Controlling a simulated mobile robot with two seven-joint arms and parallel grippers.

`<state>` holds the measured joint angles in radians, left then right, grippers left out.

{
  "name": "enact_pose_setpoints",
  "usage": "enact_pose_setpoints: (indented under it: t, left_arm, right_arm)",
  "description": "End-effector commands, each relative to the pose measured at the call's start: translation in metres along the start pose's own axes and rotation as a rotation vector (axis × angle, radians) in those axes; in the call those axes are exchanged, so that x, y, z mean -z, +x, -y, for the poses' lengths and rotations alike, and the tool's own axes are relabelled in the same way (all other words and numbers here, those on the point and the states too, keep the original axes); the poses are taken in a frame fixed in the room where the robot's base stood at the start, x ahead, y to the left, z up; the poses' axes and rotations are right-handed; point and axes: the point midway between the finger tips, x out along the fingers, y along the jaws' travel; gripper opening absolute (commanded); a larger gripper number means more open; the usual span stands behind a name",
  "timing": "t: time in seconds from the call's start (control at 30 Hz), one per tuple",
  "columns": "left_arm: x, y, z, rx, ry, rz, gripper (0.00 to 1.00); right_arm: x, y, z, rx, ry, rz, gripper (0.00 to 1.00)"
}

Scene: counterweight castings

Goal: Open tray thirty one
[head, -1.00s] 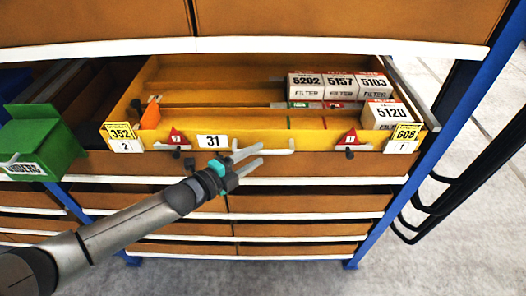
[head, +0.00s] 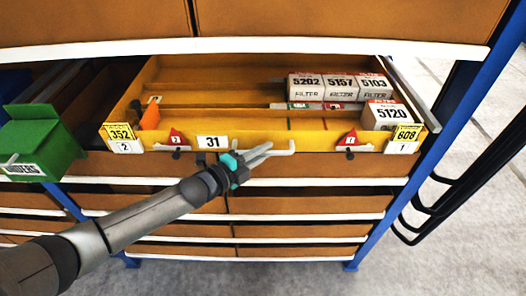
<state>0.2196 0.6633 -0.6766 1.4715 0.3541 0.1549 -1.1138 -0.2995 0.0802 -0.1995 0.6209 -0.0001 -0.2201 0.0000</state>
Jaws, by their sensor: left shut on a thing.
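Tray thirty one is a yellow drawer (head: 250,134) with a white "31" label (head: 212,142) on its front. It stands pulled out of the rack, with its inside showing from above. A white bar handle (head: 287,150) runs along its front, right of the label. My left gripper (head: 263,152) is shut on the handle; its fingers hide the handle's left part. My right gripper is not in view.
White filter boxes (head: 342,88) and box 5120 (head: 384,115) sit in the tray's right side. An orange piece (head: 150,114) stands at its left. A green bin (head: 42,143) juts out at the left. Blue rack posts (head: 440,150) stand at the right; floor shows beyond.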

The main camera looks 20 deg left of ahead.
Motion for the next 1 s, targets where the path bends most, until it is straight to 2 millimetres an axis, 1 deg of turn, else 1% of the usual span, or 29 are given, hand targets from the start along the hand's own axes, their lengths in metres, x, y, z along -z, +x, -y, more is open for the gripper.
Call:
enact_pose_setpoints:
  t: [0.03,0.1,1.0]
  left_arm:
    - [0.0,-0.0001,0.0,0.0,0.0,0.0,0.07]
    - [0.0,-0.0002,-0.0001,0.0,0.0,0.0,0.0]
    - [-0.0002,-0.0002,-0.0001,0.0,0.0,0.0,0.0]
  right_arm:
    - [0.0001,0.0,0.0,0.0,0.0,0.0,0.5]
    - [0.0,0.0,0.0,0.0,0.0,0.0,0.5]
    - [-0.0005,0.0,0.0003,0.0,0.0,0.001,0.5]
